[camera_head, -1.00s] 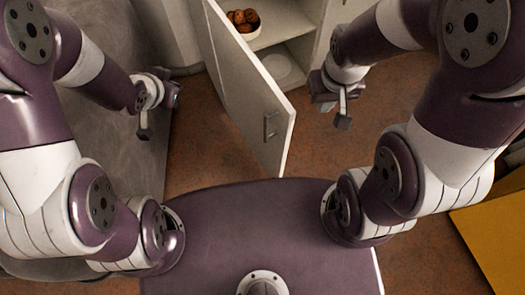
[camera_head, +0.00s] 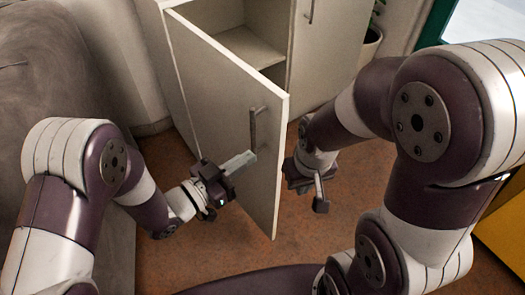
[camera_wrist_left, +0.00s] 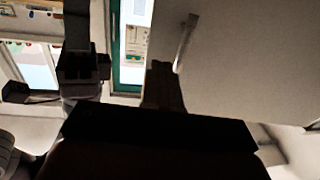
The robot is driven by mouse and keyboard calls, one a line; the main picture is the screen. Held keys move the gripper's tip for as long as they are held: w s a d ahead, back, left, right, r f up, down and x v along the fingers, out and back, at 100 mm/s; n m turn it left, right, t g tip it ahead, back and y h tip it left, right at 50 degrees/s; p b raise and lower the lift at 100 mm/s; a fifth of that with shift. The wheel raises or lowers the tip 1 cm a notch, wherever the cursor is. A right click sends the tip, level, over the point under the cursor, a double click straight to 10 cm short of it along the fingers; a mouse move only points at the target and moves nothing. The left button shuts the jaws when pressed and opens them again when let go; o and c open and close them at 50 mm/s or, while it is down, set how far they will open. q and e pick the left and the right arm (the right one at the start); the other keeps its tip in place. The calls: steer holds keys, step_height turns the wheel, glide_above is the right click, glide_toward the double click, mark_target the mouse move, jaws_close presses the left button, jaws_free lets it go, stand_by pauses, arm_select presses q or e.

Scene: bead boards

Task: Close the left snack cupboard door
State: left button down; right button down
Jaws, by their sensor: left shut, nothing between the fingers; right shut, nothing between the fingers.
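The left snack cupboard door (camera_head: 215,95) is a pale panel standing open, swung out toward me, with a metal bar handle (camera_head: 253,128) near its free edge. My left gripper (camera_head: 240,163) is shut and empty on the outer side of the door, just below and left of the handle. In the left wrist view the door (camera_wrist_left: 255,60) fills the upper right, and its handle (camera_wrist_left: 186,42) is just beyond the dark fingers (camera_wrist_left: 163,85). I cannot tell whether the fingers touch the door. My right gripper (camera_head: 320,195) is shut and empty, right of the door's free edge.
The open cupboard shows a shelf (camera_head: 245,45) inside. A closed door with a handle (camera_head: 310,10) is to its right. A plant pot (camera_head: 370,42) stands further right, a yellow surface (camera_head: 505,225) at the lower right. Grey furniture (camera_head: 50,90) is at the left.

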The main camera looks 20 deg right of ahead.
mark_target(274, 141)
arm_select(q)
steer(key=b+x, duration=0.1)
steer(key=x, duration=0.4)
steer(key=shift+w+d, duration=0.15)
steer(key=shift+d, duration=0.15)
